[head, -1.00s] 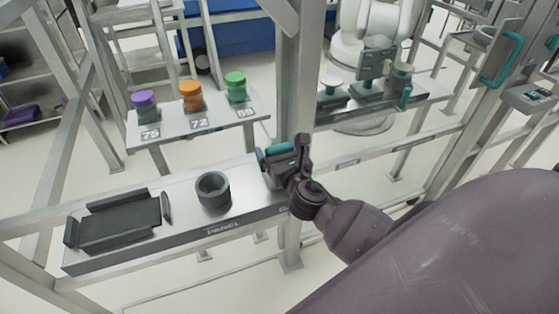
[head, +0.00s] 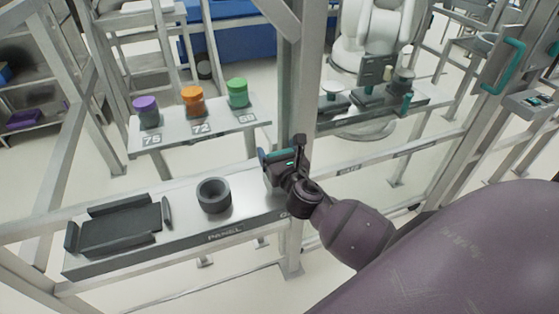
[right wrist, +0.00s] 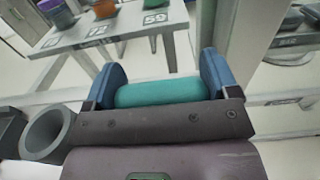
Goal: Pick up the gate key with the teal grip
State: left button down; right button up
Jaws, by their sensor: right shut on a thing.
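The teal grip of the gate key (right wrist: 162,92) lies crosswise between the two blue fingers of my right gripper (right wrist: 163,84) in the right wrist view. The gripper is shut on it, with a finger at each end. In the head view my right gripper (head: 274,158) is at the right end of the shelf marked PANEL, next to the metal post. Only a small strip of the teal grip shows there. The rest of the key is hidden by the gripper. My left gripper is not in view.
The PANEL shelf (head: 225,235) holds a dark ring-shaped cup (head: 214,195) and a dark tray (head: 119,230). Behind it, a numbered shelf (head: 172,139) carries purple, orange and green-topped jars. A metal post (head: 293,100) stands close beside my right gripper.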

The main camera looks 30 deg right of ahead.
jog(key=shift+r, duration=0.6)
notch_tip(320, 180, up, 19)
jog(key=p, duration=0.4)
jog(key=shift+r, duration=0.1)
jog(key=shift+r+p, duration=0.85)
jog(key=shift+r, duration=2)
